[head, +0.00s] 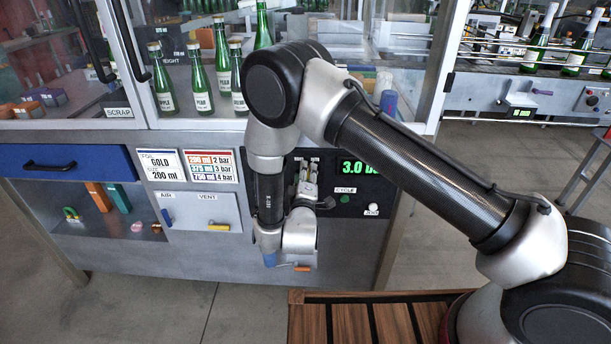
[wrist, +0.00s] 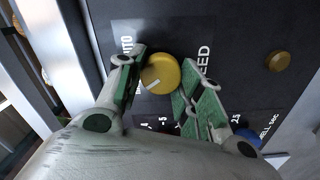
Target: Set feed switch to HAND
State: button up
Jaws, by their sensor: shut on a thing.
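The feed switch (wrist: 160,73) is a round yellow knob with a white pointer mark, seen in the wrist view. Its mark points to the lower left of that picture. Printed letters ending in "UTO" stand at its upper left and "EED" at its right; I cannot read a HAND mark. My gripper (wrist: 164,66) has its green-padded fingers on either side of the knob, shut on it. In the head view my gripper (head: 306,180) is at the control panel (head: 345,225), and the knob is hidden there.
A brass-coloured knob (wrist: 278,61) and a blue knob (wrist: 247,137) lie right of the switch. On the panel, a green display (head: 360,168) reads about 3.0 and a white button (head: 373,209) sits below it. A blue AIR lever (head: 167,217) and yellow VENT lever (head: 218,227) are left.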

jog(key=o, duration=1)
jog(key=shift+s, duration=0.1)
jog(key=s, duration=0.7)
jog(key=shift+s+a, duration=0.15)
jog(key=shift+a, duration=0.05)
